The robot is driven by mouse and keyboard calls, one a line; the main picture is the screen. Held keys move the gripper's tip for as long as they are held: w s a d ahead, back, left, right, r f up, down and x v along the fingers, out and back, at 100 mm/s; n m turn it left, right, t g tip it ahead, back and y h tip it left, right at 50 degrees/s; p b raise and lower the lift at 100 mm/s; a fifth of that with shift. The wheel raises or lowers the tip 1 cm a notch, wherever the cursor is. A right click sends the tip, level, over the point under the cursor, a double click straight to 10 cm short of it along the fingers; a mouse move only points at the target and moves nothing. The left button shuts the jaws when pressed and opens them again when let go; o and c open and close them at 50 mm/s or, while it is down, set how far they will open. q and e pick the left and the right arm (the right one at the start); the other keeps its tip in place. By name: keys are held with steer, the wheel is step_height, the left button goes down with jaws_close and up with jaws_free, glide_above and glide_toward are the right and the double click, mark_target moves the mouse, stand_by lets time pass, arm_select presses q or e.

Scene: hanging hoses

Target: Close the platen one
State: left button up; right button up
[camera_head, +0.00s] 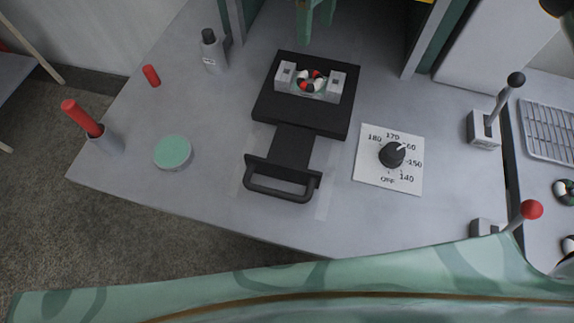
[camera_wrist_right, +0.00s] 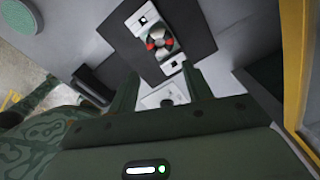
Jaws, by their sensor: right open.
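The platen (camera_head: 333,123) is a black square plate with a black neck and a bar handle (camera_head: 281,190) toward me. It sits drawn out in front of the opening between the press posts. It bears a grey fixture (camera_head: 338,83) with a round red, white and black piece (camera_head: 312,82). The platen also shows in the right wrist view (camera_wrist_right: 198,28), with its fixture (camera_wrist_right: 141,20). My right gripper (camera_head: 316,22) hangs at the top of the head view, fingers open and empty, apart from the platen. My left gripper is not in view.
A dial card (camera_head: 372,176) lies right of the handle. A grey bottle (camera_head: 213,58), a red cylinder (camera_head: 151,76), a green disc (camera_head: 172,151) and a red-handled tool (camera_head: 82,118) are at left. Levers (camera_head: 487,130) stand at right. Bare table surrounds the handle.

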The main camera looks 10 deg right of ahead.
steer(key=shift+f, duration=0.1)
steer(key=c, duration=0.5)
steer(key=shift+g, duration=0.8)
steer(key=s+f, duration=0.1)
steer(key=f, duration=0.1)
steer(key=s+d+f+p, duration=0.1)
steer(key=s+f, duration=0.1)
steer(key=shift+s+d, duration=0.15)
jaws_close()
steer(key=s+d+f+m+g+y+p, duration=0.1)
steer(key=s+d+f+m+g+p, duration=0.1)
steer(key=s+m, duration=1)
steer(key=shift+m+y, duration=0.3)
steer(key=shift+m, duration=0.5)
steer(key=x, duration=0.3)
steer(key=w+b+x, duration=0.1)
steer(key=x, duration=0.2)
steer(key=b+x, duration=0.1)
steer(key=x, duration=0.2)
steer(key=shift+w+a+f, duration=0.2)
steer(key=shift+w, duration=0.05)
steer(key=w, duration=0.1)
steer(key=w+d+b, duration=0.1)
steer(key=w, duration=0.1)
steer(key=shift+d, duration=0.1)
steer(key=shift+w+d+r, duration=0.15)
steer(key=shift+w, duration=0.25)
